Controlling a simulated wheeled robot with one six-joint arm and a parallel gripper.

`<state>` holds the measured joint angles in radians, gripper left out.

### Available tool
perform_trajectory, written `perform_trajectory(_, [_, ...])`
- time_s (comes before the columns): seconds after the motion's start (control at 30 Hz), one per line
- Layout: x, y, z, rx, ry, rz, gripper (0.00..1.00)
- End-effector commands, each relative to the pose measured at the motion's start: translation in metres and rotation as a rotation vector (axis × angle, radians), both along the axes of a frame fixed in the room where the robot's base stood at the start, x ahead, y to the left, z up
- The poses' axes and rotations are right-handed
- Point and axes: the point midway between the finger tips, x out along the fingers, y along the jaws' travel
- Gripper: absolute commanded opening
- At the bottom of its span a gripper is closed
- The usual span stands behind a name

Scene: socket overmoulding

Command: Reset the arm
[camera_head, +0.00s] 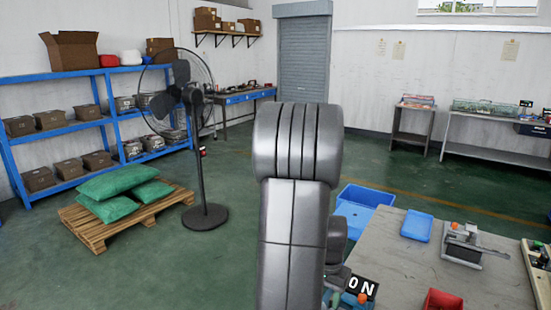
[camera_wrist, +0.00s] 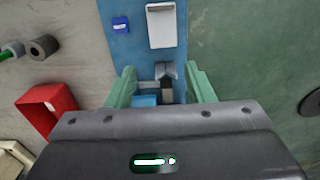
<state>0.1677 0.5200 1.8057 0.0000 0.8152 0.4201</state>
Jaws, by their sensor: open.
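My gripper (camera_wrist: 160,72) shows in the wrist view, its two green fingers spread apart. Between and below them are a grey metal part (camera_wrist: 166,72) and a small blue piece (camera_wrist: 145,100), over a blue surface (camera_wrist: 140,58). I cannot tell how far below the fingers these parts lie. No part is clearly held. In the head view my grey arm rises through the middle and hides what is behind it; my gripper cannot be made out there.
A grey worktable (camera_head: 430,262) stands at the right with a red bin (camera_head: 442,300), a blue tray (camera_head: 417,225) and a metal fixture (camera_head: 467,243). A blue crate (camera_head: 366,196) is behind it. A fan (camera_head: 203,215) and pallet (camera_head: 95,232) stand left. Green floor between is clear.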

Motion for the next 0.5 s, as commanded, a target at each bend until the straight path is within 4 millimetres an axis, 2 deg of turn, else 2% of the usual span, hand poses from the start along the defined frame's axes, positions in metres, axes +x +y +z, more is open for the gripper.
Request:
perform_trajectory(0.03, [-0.004, 0.001, 0.004, 0.001, 0.001, -0.008, 0.48])
perform_trajectory(0.1, [-0.003, 0.001, -0.013, 0.001, 0.007, -0.007, 0.48])
perform_trajectory(0.5, [-0.003, 0.001, -0.071, 0.001, 0.005, -0.006, 0.48])
